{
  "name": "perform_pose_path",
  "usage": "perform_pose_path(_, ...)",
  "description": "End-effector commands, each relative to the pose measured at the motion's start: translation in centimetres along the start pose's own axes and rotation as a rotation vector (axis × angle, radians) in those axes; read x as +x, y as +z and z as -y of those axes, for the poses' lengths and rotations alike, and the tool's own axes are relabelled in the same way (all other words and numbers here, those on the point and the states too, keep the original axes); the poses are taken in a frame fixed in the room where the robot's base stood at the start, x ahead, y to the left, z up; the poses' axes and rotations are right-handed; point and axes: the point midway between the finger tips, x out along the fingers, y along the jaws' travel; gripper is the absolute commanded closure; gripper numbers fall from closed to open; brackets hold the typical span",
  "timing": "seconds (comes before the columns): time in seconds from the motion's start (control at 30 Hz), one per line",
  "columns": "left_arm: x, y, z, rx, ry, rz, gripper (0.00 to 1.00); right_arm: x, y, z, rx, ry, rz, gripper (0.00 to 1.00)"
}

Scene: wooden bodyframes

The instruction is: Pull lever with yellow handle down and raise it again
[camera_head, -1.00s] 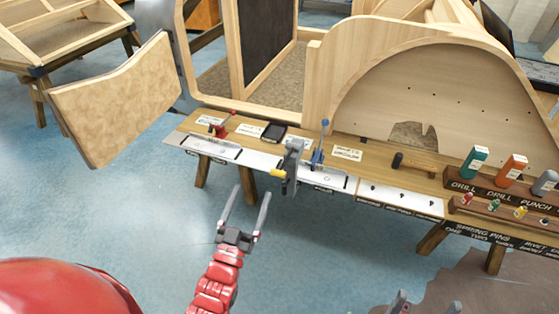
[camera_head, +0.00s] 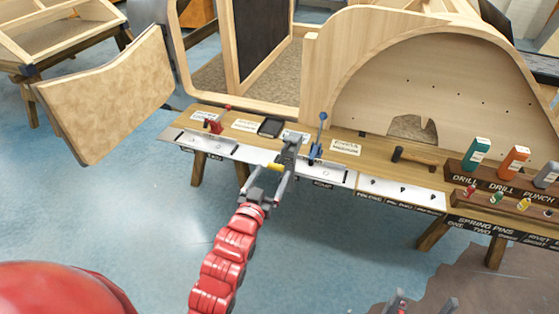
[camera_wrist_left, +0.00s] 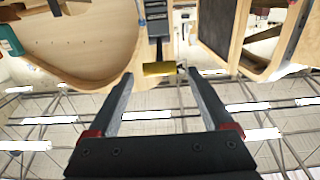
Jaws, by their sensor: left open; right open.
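The lever with the yellow handle (camera_head: 275,166) has a dark grey body (camera_head: 290,150) at the front edge of the wooden bench. Its yellow end points out toward me. My left gripper (camera_head: 267,180) is open, its fingers pointing up at the handle. In the left wrist view the yellow handle (camera_wrist_left: 158,69) lies between the tips of the left gripper (camera_wrist_left: 160,80), slightly beyond them, with a gap on each side. My right gripper (camera_head: 425,304) is open, only its tips showing at the bottom edge of the head view.
A red lever (camera_head: 214,122) stands left of the yellow-handled one and a blue lever (camera_head: 318,140) close on its right. A hammer (camera_head: 413,157) and several bottles are further right on the bench. The floor in front is clear.

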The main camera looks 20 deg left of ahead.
Motion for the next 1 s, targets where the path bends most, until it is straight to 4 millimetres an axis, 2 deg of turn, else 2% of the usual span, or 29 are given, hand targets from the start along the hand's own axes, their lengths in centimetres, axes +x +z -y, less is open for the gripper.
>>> perform_pose_path(0.03,1.3,-0.3,-0.1,-0.001,0.002,-0.001,0.15,0.3,-0.1,0.0,0.0,0.0,0.0,0.08)
perform_pose_path(0.2,4.5,-0.2,-0.1,-0.002,0.001,0.001,0.15,0.7,-0.1,0.0,0.0,0.0,0.0,0.08)
perform_pose_path(0.33,6.0,0.0,-0.1,-0.001,0.001,0.002,0.15,0.8,-0.1,0.0,0.0,0.0,0.0,0.08)
perform_pose_path(0.5,6.9,-0.1,0.0,0.0,0.0,-0.001,0.15,0.9,-0.2,0.0,0.0,0.0,0.0,0.08)
perform_pose_path(0.77,7.0,0.0,0.0,0.0,0.0,0.0,0.15,0.9,-0.1,-0.1,0.0,0.0,0.0,0.08)
perform_pose_path(0.87,7.0,0.0,0.0,0.0,0.0,0.0,0.29,0.9,-0.1,-0.1,0.0,0.0,0.0,0.08)
perform_pose_path(1.0,7.0,0.0,0.0,0.0,0.0,0.0,0.55,0.9,-0.1,0.0,0.0,0.0,0.0,0.08)
